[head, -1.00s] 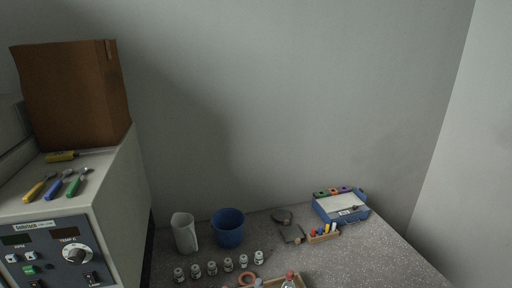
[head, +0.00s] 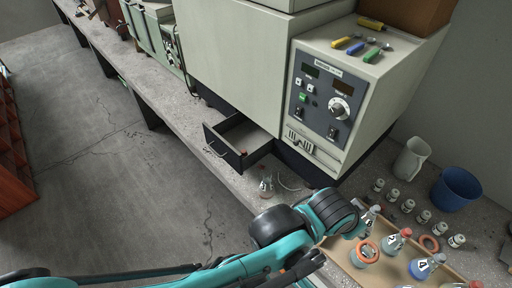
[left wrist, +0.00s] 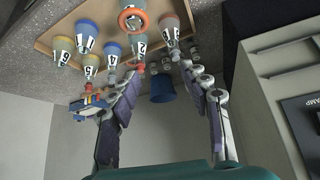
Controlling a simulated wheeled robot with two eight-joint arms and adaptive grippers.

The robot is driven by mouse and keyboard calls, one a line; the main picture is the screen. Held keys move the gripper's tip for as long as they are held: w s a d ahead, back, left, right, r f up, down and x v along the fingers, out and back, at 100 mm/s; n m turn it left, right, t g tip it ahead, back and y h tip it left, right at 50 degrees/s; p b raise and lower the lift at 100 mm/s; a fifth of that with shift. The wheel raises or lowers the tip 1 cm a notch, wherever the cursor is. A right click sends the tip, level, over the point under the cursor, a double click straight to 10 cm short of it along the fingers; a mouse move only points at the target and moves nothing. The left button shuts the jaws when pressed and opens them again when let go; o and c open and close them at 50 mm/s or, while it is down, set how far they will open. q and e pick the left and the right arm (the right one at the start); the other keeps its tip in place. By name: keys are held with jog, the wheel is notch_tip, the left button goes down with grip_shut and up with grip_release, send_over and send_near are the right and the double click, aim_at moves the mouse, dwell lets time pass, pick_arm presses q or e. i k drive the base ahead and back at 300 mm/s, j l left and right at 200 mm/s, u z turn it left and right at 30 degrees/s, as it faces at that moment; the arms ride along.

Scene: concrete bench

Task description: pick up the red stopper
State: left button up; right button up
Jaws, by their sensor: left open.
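Several numbered flasks stand in a shallow wooden tray (head: 341,257). I cannot tell which one the task means. In the left wrist view, which is upside down, a red stopper (left wrist: 140,67) shows close to one fingertip. My left gripper (left wrist: 163,68) is open, its two fingers spread beside the flasks, with nothing between them. In the head view its fingers are not clear; my left arm reaches to the tray's left end. My right gripper is not in view.
A blue cup (head: 456,188), a white jug (head: 411,159) and a row of small vials (head: 408,205) stand behind the tray. A big oven-like instrument (head: 330,105) stands left, with an open drawer (head: 238,145) below. A lone flask (head: 266,186) stands near the bench edge.

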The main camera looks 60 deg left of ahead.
aim_at(244, 152)
jog(key=l+u, duration=0.1)
jog(key=u, duration=2.15)
jog(key=i+j+z, duration=0.15)
jog(key=i+j, duration=0.7)
jog(key=j, duration=0.15)
jog(key=z, duration=1.85)
